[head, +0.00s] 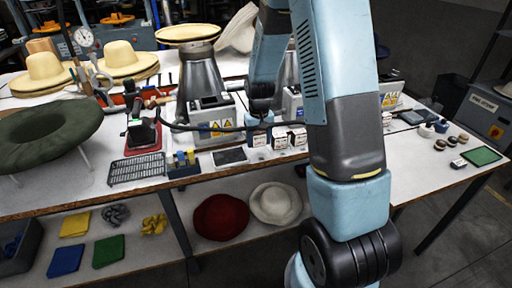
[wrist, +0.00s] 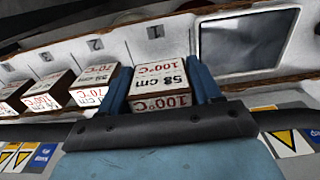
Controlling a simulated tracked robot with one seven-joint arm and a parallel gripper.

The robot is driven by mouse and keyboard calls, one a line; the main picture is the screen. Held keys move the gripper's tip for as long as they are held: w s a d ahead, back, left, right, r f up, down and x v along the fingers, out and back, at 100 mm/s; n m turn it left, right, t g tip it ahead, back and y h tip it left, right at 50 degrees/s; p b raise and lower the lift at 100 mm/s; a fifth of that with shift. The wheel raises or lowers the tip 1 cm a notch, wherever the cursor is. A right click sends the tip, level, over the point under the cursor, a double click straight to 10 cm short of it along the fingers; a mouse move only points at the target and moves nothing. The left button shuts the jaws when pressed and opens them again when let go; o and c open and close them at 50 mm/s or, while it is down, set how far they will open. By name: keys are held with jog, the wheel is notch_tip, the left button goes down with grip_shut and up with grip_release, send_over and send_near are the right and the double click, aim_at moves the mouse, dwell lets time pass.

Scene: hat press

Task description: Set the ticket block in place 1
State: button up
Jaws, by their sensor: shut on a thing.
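In the head view my gripper (head: 260,130) is low over the table, in front of the press machines, and the held block is hardly distinguishable.
More ticket blocks (wrist: 90,84) stand in a row left of the held one in the wrist view, close to the left finger. A dark screen (wrist: 249,42) is on the right. In the head view, ticket blocks (head: 298,137) stand right of my gripper, and a press (head: 211,118) stands left.

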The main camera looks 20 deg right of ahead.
aim_at(258, 146)
jog(key=shift+w+f, duration=0.4)
jog(key=shift+f, duration=1.6)
jog(key=shift+f, duration=0.1)
jog(key=o, duration=0.8)
